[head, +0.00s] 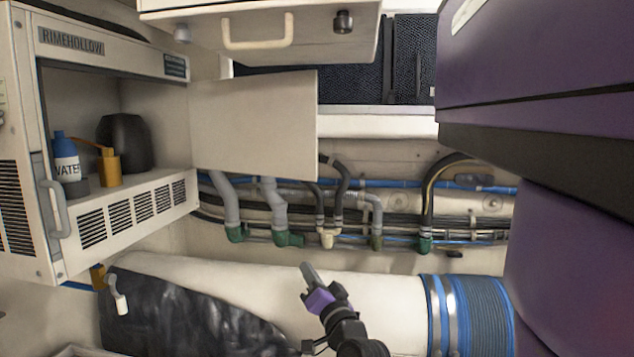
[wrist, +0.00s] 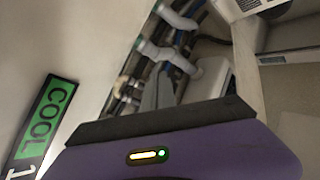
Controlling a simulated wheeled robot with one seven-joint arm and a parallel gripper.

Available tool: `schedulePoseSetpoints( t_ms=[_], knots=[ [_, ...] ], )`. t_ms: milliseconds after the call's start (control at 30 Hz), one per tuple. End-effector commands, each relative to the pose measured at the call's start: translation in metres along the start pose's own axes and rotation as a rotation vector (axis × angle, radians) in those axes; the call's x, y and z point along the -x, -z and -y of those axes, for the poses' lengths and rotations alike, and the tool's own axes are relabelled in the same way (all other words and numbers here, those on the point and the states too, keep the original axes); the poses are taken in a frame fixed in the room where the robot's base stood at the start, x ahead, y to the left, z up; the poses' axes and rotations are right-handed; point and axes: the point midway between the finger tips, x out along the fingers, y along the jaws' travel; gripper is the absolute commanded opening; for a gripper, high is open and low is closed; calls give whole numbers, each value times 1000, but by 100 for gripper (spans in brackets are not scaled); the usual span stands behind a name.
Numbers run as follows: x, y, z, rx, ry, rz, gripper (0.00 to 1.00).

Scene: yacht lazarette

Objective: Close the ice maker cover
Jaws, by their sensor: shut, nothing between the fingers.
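The ice maker (head: 120,55), a cream box labelled RIMEHOLLOW, stands at the left in the head view. My gripper (head: 307,271) is low in the middle, in front of the thick white pipe, below and apart from the panel. Its fingers are shut and empty. In the wrist view the grey fingers (wrist: 158,92) point toward hoses; the cover cannot be made out there for sure.
A blue-capped water bottle (head: 66,160), an amber bottle (head: 110,166) and a dark rounded object (head: 123,142) are inside the ice maker. A drawer front (head: 258,30) overhangs above. Hoses (head: 272,205) run behind the panel. A white pipe (head: 385,310) crosses below.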

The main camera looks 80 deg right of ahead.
Motion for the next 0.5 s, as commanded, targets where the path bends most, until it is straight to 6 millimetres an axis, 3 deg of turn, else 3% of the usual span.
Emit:
schedulePoseSetpoints(
  t_ms=[33, 200, 367, 500],
  knots=[
    [-18, 28, -7, -38, -3, -22, 0],
    [-61, 108, -23, -193, 13, -32, 0],
    [-88, 188, -25, -332, 58, -8, 0],
    [-98, 258, -14, -446, 118, 51, 0]
  ],
)
